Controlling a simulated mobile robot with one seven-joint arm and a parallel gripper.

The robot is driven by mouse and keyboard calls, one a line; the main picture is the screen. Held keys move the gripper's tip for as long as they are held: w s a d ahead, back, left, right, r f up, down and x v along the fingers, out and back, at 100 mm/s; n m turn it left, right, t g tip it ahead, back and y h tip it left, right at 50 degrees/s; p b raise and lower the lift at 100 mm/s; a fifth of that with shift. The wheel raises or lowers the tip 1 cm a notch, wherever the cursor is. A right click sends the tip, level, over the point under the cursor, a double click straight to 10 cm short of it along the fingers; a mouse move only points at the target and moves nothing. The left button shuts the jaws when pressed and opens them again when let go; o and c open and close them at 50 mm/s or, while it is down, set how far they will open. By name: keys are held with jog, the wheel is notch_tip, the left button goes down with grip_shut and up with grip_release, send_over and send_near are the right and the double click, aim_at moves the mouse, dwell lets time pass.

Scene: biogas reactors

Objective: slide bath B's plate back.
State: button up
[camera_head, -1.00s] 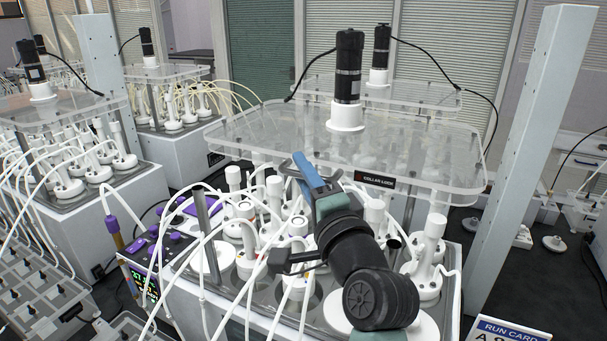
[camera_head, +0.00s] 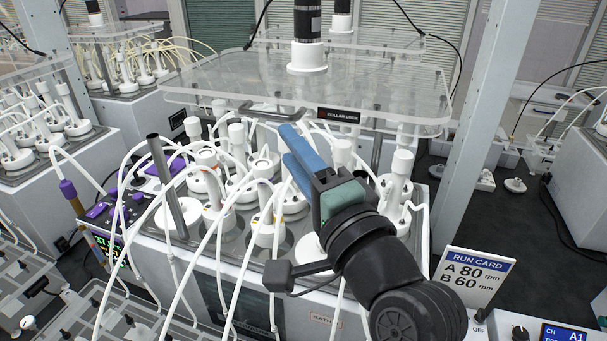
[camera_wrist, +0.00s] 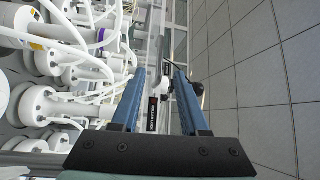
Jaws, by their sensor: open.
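The bath (camera_head: 180,262) in front carries a clear plate (camera_head: 200,82) on posts above its white bottles, with a black motor in a white collar on top. Its front label seems to begin "BATH"; the letter is unclear. A dark handle (camera_head: 272,110) sits on the plate's front edge, left of the "COLLAR LOCK" label (camera_head: 338,115). My gripper (camera_head: 286,143) has blue fingers, open and empty, just below and in front of that edge in the head view. In the wrist view the fingers of my gripper (camera_wrist: 160,75) stand apart, with the label (camera_wrist: 152,115) seen between them. Contact with the handle cannot be told.
White tubes (camera_head: 215,270) loop over the bottles in front. A grey rod (camera_head: 165,185) stands at left. A pale upright column (camera_head: 475,130) rises at right, with a run card (camera_head: 473,275) reading A 80, B 60 rpm in front. Other baths stand behind and left.

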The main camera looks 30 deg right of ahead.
jog(key=s, duration=0.2)
jog(key=shift+s+a+f, duration=0.15)
jog(key=shift+s, duration=0.15)
dwell(0.3)
jog(key=w+a+r+n+t+y, duration=0.15)
jog(key=a+r+n+t, duration=0.25)
jog(key=a+r+n, duration=0.65)
jog(key=s+a+r+n+t, duration=0.2)
jog(key=s+a+r+n, duration=0.1)
jog(key=a+r, duration=0.2)
jog(key=s+a+r+n+t, duration=0.2)
jog(key=s+a+r+n, duration=0.1)
jog(key=r, duration=0.5)
jog(key=shift+a+r+n+y, duration=0.4)
jog(key=shift+a+n, duration=0.35)
jog(key=shift+a, duration=0.5)
jog(key=shift+d+f, duration=0.15)
